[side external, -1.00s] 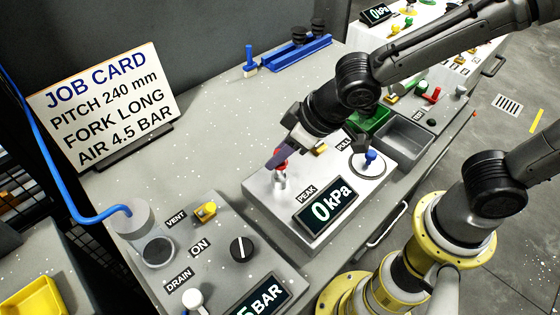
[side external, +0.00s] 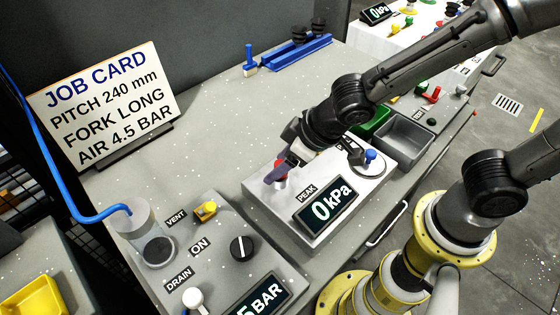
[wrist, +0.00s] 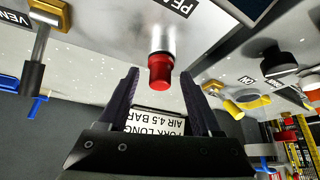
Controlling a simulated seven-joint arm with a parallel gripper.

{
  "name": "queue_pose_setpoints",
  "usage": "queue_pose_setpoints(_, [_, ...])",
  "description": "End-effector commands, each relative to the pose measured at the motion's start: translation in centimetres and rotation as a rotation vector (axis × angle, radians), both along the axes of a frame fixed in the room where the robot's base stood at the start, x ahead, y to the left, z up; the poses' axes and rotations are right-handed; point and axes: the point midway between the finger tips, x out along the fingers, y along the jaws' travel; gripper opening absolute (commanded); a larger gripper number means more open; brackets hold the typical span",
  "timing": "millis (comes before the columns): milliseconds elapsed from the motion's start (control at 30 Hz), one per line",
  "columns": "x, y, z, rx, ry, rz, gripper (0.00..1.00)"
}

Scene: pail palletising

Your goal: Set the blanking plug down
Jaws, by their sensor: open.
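The blanking plug appears to be the red-capped piece (wrist: 160,70) on a silver stem in the wrist view. It stands on the grey box with the PEAK display (side external: 258,197). My gripper (wrist: 159,75) is open, with one dark finger on each side of the red end and visible gaps on both sides. In the side view my gripper (side external: 280,170) is low at the box's left end. Its fingers hide most of the stem there, and only a bit of red shows.
A blue-knobbed round fitting (side external: 370,160) stands on the same box to the right. A grey open bin (side external: 405,140) and a green bin (side external: 375,122) are beyond it. A panel with a yellow VENT lever (side external: 206,210) and black knob (side external: 242,248) is at left. The job card (side external: 105,100) stands behind.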

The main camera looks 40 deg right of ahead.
Motion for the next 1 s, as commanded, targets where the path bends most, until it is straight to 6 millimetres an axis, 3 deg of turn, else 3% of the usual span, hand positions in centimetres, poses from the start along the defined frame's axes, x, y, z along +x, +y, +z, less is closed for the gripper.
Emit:
queue_pose_setpoints(267, [-0.3, -0.1, 1.1, 0.001, -0.003, 0.0, 0.65])
queue_pose_setpoints(700, [-4.2, -1.7, 8.4, 0.003, -0.003, 0.002, 0.65])
queue_pose_setpoints(1000, [-5.5, -2.2, 10.7, 0.0, 0.0, 0.0, 0.65])
